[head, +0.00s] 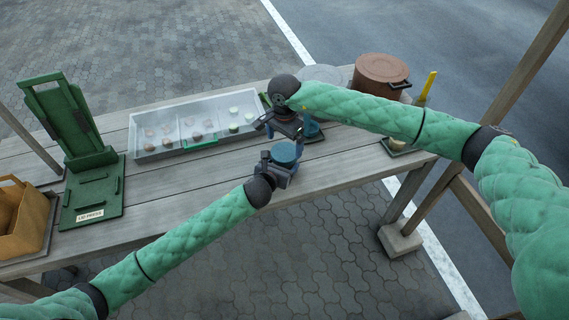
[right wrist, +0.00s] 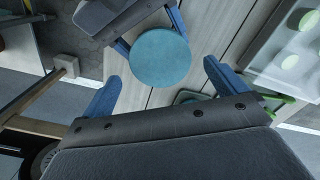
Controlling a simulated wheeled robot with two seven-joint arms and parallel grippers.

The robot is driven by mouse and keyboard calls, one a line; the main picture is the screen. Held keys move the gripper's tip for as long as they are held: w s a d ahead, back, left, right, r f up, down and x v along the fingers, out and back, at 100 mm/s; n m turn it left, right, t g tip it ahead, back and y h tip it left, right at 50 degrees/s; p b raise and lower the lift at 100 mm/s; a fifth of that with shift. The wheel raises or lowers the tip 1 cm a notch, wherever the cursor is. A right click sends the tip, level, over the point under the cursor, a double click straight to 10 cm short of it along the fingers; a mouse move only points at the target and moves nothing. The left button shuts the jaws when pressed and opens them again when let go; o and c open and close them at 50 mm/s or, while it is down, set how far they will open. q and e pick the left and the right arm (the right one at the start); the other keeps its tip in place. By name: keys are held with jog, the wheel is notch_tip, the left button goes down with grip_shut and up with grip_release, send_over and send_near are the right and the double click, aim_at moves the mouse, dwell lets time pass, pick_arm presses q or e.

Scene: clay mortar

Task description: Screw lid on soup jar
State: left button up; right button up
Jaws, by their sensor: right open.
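A round teal lid (head: 286,151) shows at my left gripper (head: 284,163), near the table's front edge. It is a flat teal disc in the right wrist view (right wrist: 160,58). The blue fingers of my left gripper come to its sides there, and it appears shut on the soup jar under the lid. The jar's body is mostly hidden. My right gripper (head: 284,133) is open just above and behind the lid. In the right wrist view its fingers (right wrist: 165,85) are spread wide with nothing between them, apart from the lid.
A grey tray (head: 150,152) with several food pieces lies at the back left. A green stand (head: 118,190) and a brown basket (head: 47,245) are further left. A brown pot (head: 382,72) stands at the back right, with a yellow-handled tool (head: 428,85) nearby. Bare planks lie at the middle left.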

aim_at(284, 151)
jog(key=shift+r+n, duration=1.5)
jog(key=shift+r, duration=0.1)
jog(key=shift+f, duration=4)
jog(key=c, duration=1)
jog(key=shift+m, duration=1.7)
jog(key=o, duration=1.1)
jog(key=shift+c, duration=0.2)
